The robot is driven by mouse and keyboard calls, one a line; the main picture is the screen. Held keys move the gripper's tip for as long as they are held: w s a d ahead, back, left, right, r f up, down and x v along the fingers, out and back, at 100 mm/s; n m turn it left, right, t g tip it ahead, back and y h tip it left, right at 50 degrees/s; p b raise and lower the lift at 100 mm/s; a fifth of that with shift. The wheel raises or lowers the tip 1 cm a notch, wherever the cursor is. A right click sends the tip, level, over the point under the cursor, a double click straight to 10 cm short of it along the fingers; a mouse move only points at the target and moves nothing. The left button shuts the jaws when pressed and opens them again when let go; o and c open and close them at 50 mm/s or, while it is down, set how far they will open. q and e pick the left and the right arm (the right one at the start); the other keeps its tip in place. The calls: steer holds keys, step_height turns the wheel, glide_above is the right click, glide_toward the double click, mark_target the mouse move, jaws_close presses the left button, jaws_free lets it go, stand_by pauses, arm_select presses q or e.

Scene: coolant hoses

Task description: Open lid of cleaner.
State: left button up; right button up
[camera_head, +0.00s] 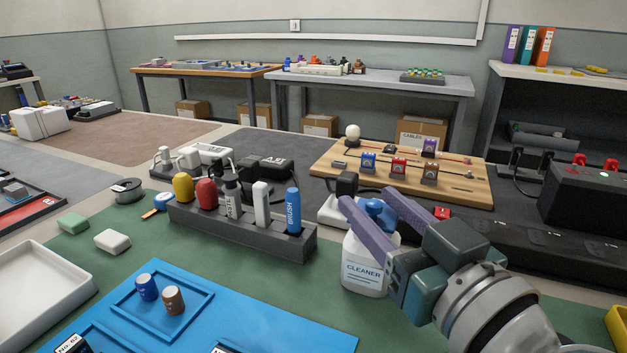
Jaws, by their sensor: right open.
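The cleaner (364,270) is a white bottle with a "CLEANER" label, standing upright on the green mat. Its blue lid (374,211) is on top. My right gripper (366,203) comes in from the lower right, with its two purple fingers spread on either side of the lid. The near finger hides part of the bottle's shoulder and lid. Whether the fingers touch the lid I cannot tell. My left gripper is not in view.
A dark holder (240,230) with several bottles and a blue brush (293,211) stands left of the cleaner. A wooden board (450,186) with small blocks lies behind. A black box (585,200) is at the right. A blue tray (250,325) lies in front.

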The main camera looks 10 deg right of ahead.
mark_target(370, 201)
steer(key=w, duration=0.4)
steer(key=shift+a, duration=0.35)
jaws_close()
